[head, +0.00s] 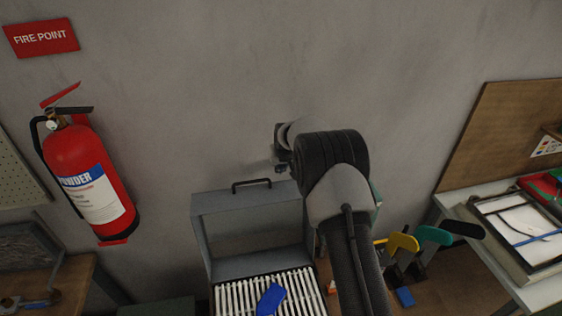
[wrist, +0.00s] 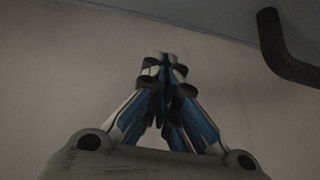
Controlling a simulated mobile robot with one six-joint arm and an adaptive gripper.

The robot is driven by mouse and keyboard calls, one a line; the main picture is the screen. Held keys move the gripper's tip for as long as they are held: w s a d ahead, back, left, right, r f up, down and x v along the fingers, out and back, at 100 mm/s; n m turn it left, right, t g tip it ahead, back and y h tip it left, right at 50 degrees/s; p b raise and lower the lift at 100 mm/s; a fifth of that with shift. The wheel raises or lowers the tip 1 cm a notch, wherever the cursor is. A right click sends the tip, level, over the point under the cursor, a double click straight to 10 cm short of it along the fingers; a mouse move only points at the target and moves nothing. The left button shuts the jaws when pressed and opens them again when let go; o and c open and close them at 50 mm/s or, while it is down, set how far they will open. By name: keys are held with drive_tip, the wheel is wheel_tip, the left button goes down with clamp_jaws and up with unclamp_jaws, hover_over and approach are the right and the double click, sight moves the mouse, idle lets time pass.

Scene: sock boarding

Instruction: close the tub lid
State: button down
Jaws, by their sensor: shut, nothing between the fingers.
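The grey tub lid (head: 198,235) stands raised at the back of the tub in the head view, with a dark handle (head: 251,183) on its upper edge. Below it, the tub holds a white ribbed rack (head: 235,299) with a blue piece (head: 270,299) lying on it. My gripper (wrist: 165,60) is shut and empty in the wrist view. A dark bent bar (wrist: 283,48), which looks like the lid handle, is to its right, apart from the fingers. In the head view my arm hides the fingers and covers the tub's right side.
A red fire extinguisher (head: 87,178) hangs on the grey wall at left. At right, yellow and teal foot-shaped boards (head: 432,237) stand near a bench (head: 545,292) with papers and a frame. A wooden bench (head: 70,278) is at lower left. The wall is close behind the lid.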

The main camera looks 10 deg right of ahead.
drive_tip(key=shift+s+r+p, duration=0.1)
drive_tip(key=shift+s+p, duration=0.25)
drive_tip(key=shift+s, duration=1.5)
drive_tip(key=shift+b, duration=0.3)
